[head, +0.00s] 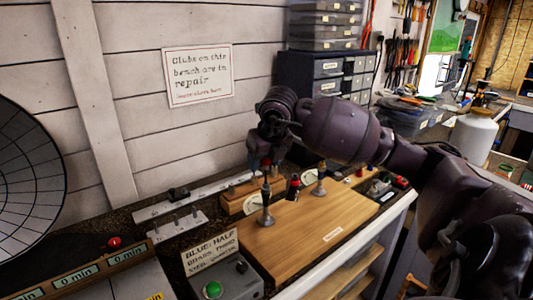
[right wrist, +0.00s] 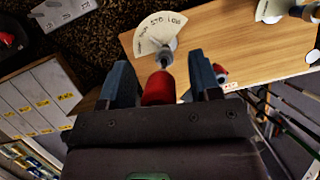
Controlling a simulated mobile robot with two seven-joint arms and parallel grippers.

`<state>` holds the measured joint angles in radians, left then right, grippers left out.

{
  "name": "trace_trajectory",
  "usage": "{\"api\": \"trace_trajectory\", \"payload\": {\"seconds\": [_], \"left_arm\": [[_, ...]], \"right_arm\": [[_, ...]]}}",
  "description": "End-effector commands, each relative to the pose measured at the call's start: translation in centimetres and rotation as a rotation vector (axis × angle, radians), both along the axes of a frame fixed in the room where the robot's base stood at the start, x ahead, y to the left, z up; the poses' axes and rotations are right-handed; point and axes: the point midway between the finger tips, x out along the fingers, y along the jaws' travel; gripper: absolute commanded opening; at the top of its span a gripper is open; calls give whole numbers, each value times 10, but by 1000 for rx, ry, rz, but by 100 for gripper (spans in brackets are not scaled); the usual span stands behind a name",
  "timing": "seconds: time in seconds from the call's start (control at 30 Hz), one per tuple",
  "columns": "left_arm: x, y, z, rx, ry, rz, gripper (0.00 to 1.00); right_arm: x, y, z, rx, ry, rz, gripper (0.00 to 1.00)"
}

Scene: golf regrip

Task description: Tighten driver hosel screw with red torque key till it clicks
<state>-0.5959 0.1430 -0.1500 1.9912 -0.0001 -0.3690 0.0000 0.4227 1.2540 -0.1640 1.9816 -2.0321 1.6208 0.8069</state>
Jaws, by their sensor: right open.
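The red torque key (right wrist: 158,88) stands between my right gripper's two blue-grey fingers in the right wrist view. Its metal shaft reaches a grey metal post in front of a fan-shaped loft card (right wrist: 158,34). My right gripper (right wrist: 161,70) is open around the red handle, with a gap on both sides. In the head view, my right gripper (head: 266,166) is above the front metal post (head: 266,207) on the wooden board, largely covering the key. I cannot make out the hosel screw. My left gripper is not in view.
A second metal post (head: 320,180) and a dark red-topped object (head: 293,187) stand on the wooden board (head: 315,225). A control box with a green button (head: 212,289) is at the front left. The board's right part is mostly clear.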

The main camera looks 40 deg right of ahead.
Motion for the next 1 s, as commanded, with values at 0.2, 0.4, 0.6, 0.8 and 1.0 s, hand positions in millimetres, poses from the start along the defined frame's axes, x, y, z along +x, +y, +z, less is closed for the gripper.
{"api": "trace_trajectory", "payload": {"seconds": [0.2,0.4,0.6,0.8,1.0], "left_arm": [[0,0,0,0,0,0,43],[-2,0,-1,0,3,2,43],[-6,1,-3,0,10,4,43],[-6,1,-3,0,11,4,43],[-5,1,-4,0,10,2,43]], "right_arm": [[0,0,-1,0,0,0,57],[0,0,-1,0,0,0,38],[0,0,-1,0,0,0,7],[0,0,-1,0,0,0,1],[0,0,-2,-1,0,-43,0]]}}
